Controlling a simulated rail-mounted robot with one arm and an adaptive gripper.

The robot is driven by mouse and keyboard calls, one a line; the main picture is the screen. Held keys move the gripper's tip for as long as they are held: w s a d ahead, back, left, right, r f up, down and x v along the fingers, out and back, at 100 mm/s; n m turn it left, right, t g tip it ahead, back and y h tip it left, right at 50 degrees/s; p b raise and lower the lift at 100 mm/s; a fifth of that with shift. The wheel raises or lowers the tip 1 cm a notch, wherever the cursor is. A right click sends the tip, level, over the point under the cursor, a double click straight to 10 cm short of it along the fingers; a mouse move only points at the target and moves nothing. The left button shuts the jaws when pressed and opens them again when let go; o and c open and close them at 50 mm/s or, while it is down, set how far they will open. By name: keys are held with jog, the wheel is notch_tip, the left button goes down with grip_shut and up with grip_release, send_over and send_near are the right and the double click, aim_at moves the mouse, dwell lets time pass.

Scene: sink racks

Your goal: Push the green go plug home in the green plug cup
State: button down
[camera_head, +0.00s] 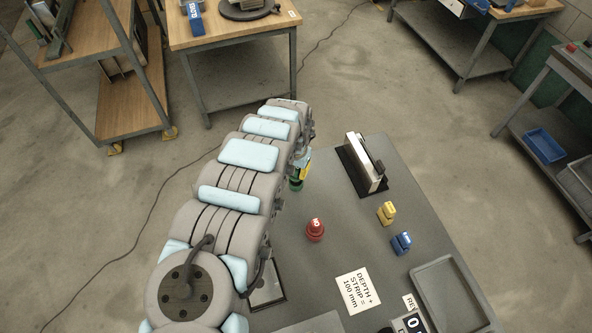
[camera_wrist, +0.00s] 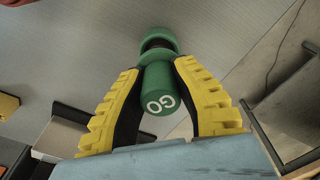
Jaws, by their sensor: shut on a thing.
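The green go plug (camera_wrist: 161,92) is between the two yellow and black fingers of my gripper (camera_wrist: 157,75) in the wrist view. The white GO on its end faces the wrist camera. My gripper is shut on it. Just beyond the plug, a green rim of the plug cup (camera_wrist: 158,33) shows with a dark band between them. The plug looks in line with the cup, but how deep it sits I cannot tell. In the head view the green cup (camera_head: 296,185) shows low beside my gripper (camera_head: 304,166), partly hidden by my arm.
A red plug piece (camera_head: 315,231) stands on the grey bench (camera_head: 345,215), with yellow (camera_head: 386,212) and blue (camera_head: 401,243) pieces to its right. A metal device on a black base (camera_head: 362,166) stands behind them. A sign card (camera_head: 359,289) and a grey tray (camera_head: 449,295) lie nearer.

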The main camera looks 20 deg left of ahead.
aim_at(296, 176)
jog(key=shift+f+b, duration=0.75)
jog(key=shift+f, duration=0.75)
jog(key=c, duration=0.9)
grip_release()
jog(key=shift+s+a+r, duration=0.1)
jog(key=shift+r, duration=2.55)
jog(key=shift+s+r, duration=0.1)
jog(key=shift+r, duration=3.25)
